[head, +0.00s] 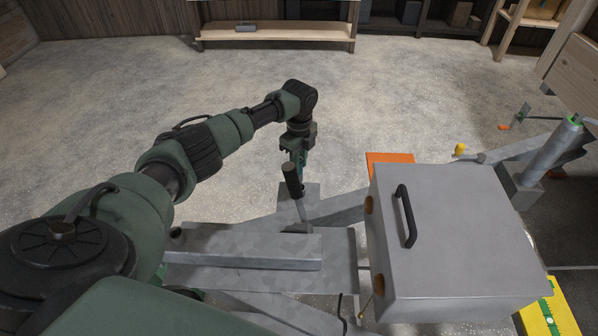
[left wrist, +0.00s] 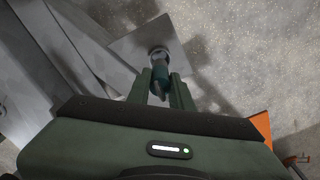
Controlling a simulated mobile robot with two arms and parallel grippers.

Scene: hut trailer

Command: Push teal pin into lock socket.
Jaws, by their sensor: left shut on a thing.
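My left gripper (head: 299,166) points down over the front end of the grey trailer drawbar. In the left wrist view, its two fingers (left wrist: 161,92) are shut on the teal pin (left wrist: 160,70), one on each side. The pin's far end meets a round grey socket (left wrist: 158,52) on a flat metal plate (left wrist: 140,40). I cannot tell how deep the pin sits in it. In the head view a black-handled lever (head: 292,180) partly hides the pin and the socket. My right gripper is not in view.
A grey metal box (head: 455,235) with a black handle stands on the frame at right. An orange block (head: 390,160) lies behind it, and a yellow spirit level (head: 548,312) is at lower right. A wooden bench (head: 275,32) stands at the back. The floor between is clear.

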